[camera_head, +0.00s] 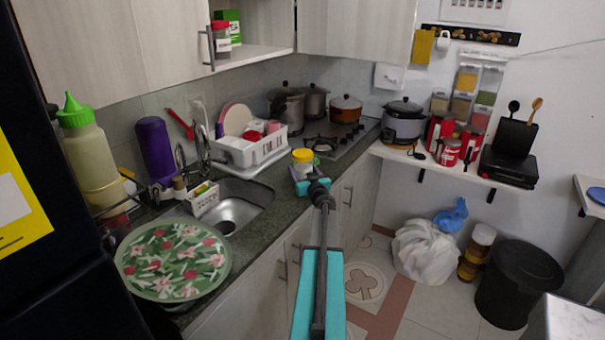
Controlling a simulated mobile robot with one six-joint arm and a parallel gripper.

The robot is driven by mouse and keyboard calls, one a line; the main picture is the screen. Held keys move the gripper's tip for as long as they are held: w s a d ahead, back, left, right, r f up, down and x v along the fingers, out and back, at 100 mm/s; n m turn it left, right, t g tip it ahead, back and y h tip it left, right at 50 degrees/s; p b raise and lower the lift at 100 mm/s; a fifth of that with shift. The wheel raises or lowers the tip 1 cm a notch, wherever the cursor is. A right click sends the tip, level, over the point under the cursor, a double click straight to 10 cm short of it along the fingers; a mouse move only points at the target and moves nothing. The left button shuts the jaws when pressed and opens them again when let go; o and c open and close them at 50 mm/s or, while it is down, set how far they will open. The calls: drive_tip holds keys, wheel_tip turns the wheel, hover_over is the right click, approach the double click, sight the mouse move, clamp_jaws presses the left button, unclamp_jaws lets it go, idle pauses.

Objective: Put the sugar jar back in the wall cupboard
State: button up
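A small pale jar with a yellow lid (303,157) is upright by the counter's front edge, left of the stove. No label can be read, so I cannot tell if it is the sugar jar. My gripper (304,178) is right in front of this jar and overlaps its lower part. Its fingertips are hidden, so I cannot tell whether it grips the jar or whether the jar touches the counter. The wall cupboard (262,51) at the upper left has an open section. A red-lidded jar (222,44) and a green box stand in it.
A white dish rack (247,154) with dishes is left of the yellow-lidded jar. Pots and the stove (343,140) are behind it. A cupboard door (165,40) stands left of the open section. A green-lidded bottle (88,150) and floral tray (175,260) are near left.

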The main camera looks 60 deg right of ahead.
drive_tip(key=shift+f, duration=0.5)
drive_tip(key=shift+f, duration=0.1)
drive_tip(key=o, duration=1.6)
drive_tip(key=shift+s, duration=0.1)
drive_tip(key=shift+b+v, duration=0.9)
drive_tip(key=shift+v, duration=5.05)
drive_tip(key=shift+o, duration=0.5)
drive_tip(key=shift+a, duration=0.1)
